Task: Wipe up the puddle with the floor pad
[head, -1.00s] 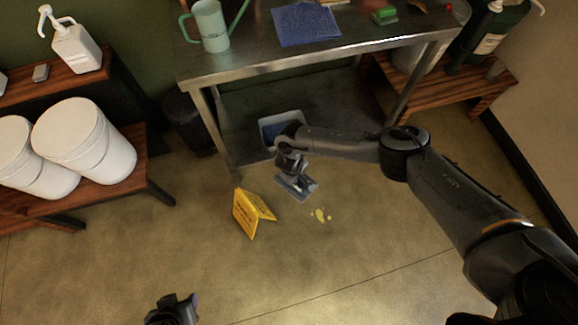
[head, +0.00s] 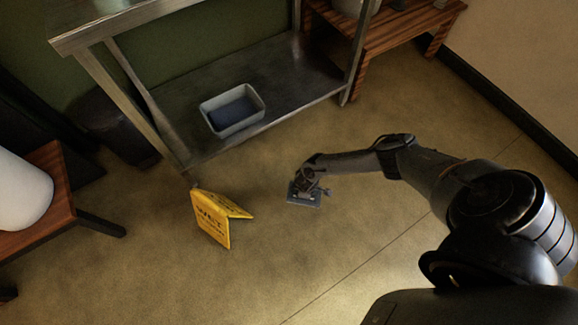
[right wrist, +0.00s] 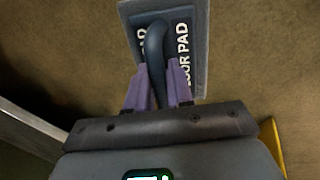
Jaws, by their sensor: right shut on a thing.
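The floor pad (head: 297,199) is a flat grey-blue rectangle low at the floor, right of the wet-floor sign. My right gripper (head: 309,184) is above it, shut on its dark handle. In the right wrist view the purple fingers (right wrist: 159,78) close around the curved handle (right wrist: 155,45), and the pad (right wrist: 200,40) shows its white "FLOOR PAD" lettering. Whether the pad touches the floor is hard to tell. No yellow puddle shows now; the pad and gripper may hide it. My left gripper is out of view.
A yellow wet-floor sign (head: 211,220) stands left of the pad. A grey tub (head: 258,103) with dark blue inside sits on the steel table's lower shelf (head: 300,70). A wooden bench (head: 58,212) is at left, another (head: 400,30) at back right. Floor at front is clear.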

